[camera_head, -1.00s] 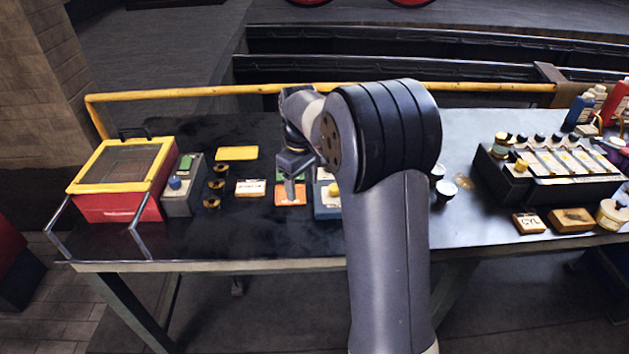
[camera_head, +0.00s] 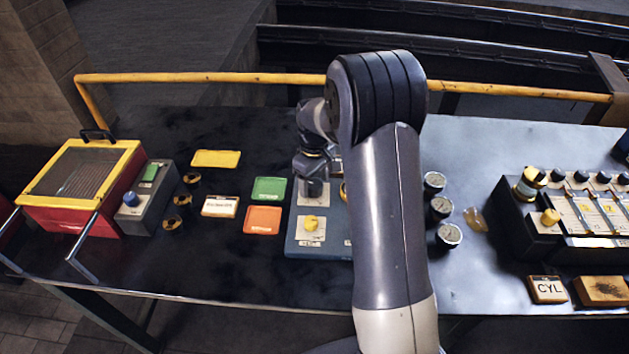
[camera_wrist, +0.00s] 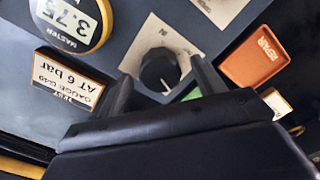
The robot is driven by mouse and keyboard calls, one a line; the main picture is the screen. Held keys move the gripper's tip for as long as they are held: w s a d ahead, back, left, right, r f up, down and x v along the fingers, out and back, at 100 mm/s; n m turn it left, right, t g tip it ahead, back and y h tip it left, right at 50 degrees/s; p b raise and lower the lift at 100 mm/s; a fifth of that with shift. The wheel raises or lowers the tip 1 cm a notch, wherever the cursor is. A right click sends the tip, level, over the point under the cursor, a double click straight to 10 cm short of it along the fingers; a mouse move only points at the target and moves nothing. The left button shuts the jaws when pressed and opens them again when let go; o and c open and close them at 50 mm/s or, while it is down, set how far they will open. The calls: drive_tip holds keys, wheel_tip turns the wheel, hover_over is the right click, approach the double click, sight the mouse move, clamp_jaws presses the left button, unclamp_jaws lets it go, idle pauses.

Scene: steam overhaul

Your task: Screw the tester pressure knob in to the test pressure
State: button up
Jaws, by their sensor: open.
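The tester (camera_head: 292,243) is a blue-grey box at the middle of the bench, partly hidden by my arm. In the wrist view, its black round knob (camera_wrist: 158,69) has a white pointer line and sits on a pale plate marked "IN". My gripper (camera_wrist: 162,78) is open, with one finger on each side of the knob in the picture; I cannot tell whether they touch it. The yellow-rimmed master gauge (camera_wrist: 68,18) reads 3.75.
A sign (camera_wrist: 72,88) reads "TEST GAUGE G49 AT 6 bar". A yellow knob (camera_head: 311,223) is on the tester's near plate. Green (camera_head: 269,188) and orange (camera_head: 263,220) trays lie left of the tester. Several small gauges (camera_head: 440,207) lie to the right.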

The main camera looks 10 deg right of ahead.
sight(315, 184)
drive_tip(key=shift+f, duration=0.5)
drive_tip(key=shift+c, duration=0.2)
drive_tip(key=c, duration=1)
drive_tip(key=shift+o, duration=0.2)
drive_tip(key=shift+m+b, duration=0.3)
drive_tip(key=shift+m, duration=0.5)
drive_tip(key=o, duration=1)
wheel_tip(315, 184, up, 11)
drive_tip(key=b, duration=0.1)
drive_tip(key=shift+f, duration=0.15)
